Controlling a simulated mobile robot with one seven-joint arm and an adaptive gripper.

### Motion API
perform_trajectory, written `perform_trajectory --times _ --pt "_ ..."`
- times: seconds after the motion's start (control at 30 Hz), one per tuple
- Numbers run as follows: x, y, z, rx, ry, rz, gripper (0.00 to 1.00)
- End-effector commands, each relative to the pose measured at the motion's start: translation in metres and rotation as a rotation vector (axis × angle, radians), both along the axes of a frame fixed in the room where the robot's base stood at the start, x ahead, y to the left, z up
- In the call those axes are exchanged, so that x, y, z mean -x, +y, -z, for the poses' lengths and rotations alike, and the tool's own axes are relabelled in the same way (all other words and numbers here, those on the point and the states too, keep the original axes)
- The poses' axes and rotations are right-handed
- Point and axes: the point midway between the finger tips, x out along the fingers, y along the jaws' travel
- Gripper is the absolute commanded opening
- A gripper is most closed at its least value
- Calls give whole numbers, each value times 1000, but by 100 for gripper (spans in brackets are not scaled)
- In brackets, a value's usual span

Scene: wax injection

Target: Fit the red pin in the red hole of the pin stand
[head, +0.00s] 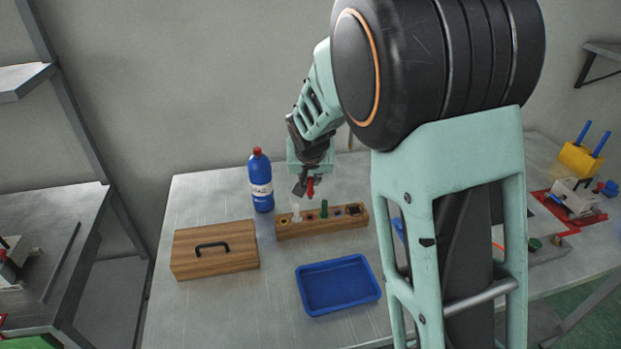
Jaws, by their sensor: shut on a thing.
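My gripper (305,188) is in the head view, pointing down above the back of the table. It is shut on the red pin (311,187), held in the air a little above the pin stand. The pin stand (299,232) is a long wooden block with a row of holes. A white pin (296,213) and a green pin (324,208) stand in it. The red pin is apart from the stand. Which hole is red cannot be told at this size.
A blue bottle (261,182) with a red cap stands left of the stand. A wooden box (214,262) with a black handle sits front left. A blue tray (318,311) lies in front. My arm hides the table's right middle. A yellow block (578,159) stands at the far right.

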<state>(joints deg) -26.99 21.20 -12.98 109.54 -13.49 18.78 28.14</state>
Motion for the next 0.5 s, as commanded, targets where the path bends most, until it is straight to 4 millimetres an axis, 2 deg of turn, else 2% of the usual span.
perform_trajectory --times 0.17,0.5 --pt "0 1 2 -1 -2 13 0" --pt "0 0 34 -1 0 16 0"
